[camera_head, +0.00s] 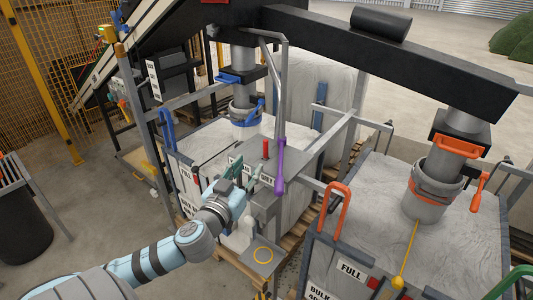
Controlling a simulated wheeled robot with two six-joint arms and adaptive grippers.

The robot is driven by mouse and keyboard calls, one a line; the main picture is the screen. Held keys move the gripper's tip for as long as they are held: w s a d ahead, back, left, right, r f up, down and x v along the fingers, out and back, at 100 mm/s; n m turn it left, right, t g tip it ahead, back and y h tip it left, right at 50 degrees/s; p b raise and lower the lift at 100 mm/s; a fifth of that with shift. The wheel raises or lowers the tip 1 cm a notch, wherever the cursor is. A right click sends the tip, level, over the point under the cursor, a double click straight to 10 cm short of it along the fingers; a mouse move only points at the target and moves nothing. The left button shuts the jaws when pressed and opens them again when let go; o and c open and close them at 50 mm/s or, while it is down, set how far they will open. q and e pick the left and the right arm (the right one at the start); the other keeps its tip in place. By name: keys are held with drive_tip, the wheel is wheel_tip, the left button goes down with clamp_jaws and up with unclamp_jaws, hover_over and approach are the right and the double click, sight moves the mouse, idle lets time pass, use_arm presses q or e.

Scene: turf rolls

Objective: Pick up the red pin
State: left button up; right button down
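The red pin (266,148) is a small upright red piece on the grey metal plate, near the middle of the camera_head view. A purple handle (280,172) stands just right of it. My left gripper (245,178) reaches in from the lower left, and its teal fingers point toward the plate. The fingers look spread, with nothing seen between them. The gripper is below and left of the pin in the picture, apart from it. The pin's lower end is hard to make out. My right gripper is not in view.
White bulk bags stand in grey frames behind and at right (400,240). An orange handle (335,205) rises from the right frame. A grey post (283,90) stands behind the pin.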

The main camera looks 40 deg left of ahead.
sight(265, 147)
use_arm(q)
drive_tip(key=x, duration=0.4)
drive_tip(key=p+x, duration=0.1)
drive_tip(key=x, duration=0.3)
drive_tip(key=p+x, duration=0.1)
drive_tip(key=x, duration=0.3)
drive_tip(key=shift+f, duration=0.25)
drive_tip(key=shift+w+a, duration=0.1)
drive_tip(key=shift+w, duration=0.25)
drive_tip(key=shift+w+f, duration=0.1)
drive_tip(key=shift+f, duration=0.1)
clamp_jaws()
